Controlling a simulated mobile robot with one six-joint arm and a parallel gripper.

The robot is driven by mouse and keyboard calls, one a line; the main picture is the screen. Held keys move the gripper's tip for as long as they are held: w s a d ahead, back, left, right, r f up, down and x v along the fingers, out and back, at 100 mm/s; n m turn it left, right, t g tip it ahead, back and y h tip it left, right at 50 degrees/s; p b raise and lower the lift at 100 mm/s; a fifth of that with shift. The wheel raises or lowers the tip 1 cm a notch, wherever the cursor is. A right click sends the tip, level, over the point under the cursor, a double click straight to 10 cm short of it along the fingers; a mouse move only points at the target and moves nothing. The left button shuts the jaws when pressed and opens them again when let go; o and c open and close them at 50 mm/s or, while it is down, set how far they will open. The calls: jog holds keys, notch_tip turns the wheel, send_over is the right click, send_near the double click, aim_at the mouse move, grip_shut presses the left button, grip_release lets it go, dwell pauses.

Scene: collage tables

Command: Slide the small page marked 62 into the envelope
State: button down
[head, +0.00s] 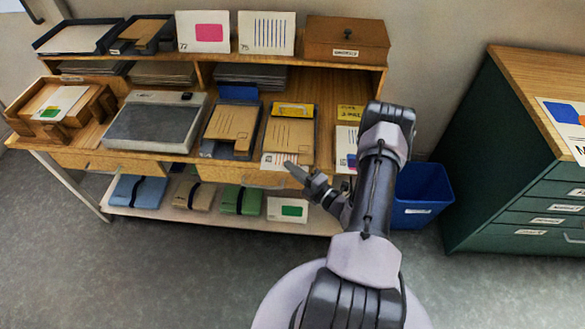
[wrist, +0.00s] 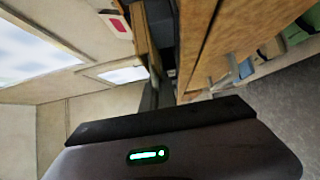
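Two brown envelopes lie on the desk, a left one (head: 231,123) and a right one (head: 288,138). A small white page with dark marks (head: 271,161) shows at the front edge of the right envelope; its number is too small to read. Another white page (head: 347,139) lies further right, partly hidden by my arm. I cannot tell which page is marked 62. My gripper (head: 297,172) is just in front of the desk's front edge, near the right envelope. Its dark body shows in the wrist view (wrist: 165,120), where I see nothing held; its opening is unclear.
Cards marked 72 (head: 203,32) and 75 (head: 266,33) stand on the upper shelf beside a wooden box (head: 346,40). A grey device (head: 153,123) sits on the desk. A blue bin (head: 421,193) and green cabinet (head: 490,150) stand right. The floor left is clear.

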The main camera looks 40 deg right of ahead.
jog(key=shift+d, duration=0.1)
jog(key=c, duration=1.6)
grip_release()
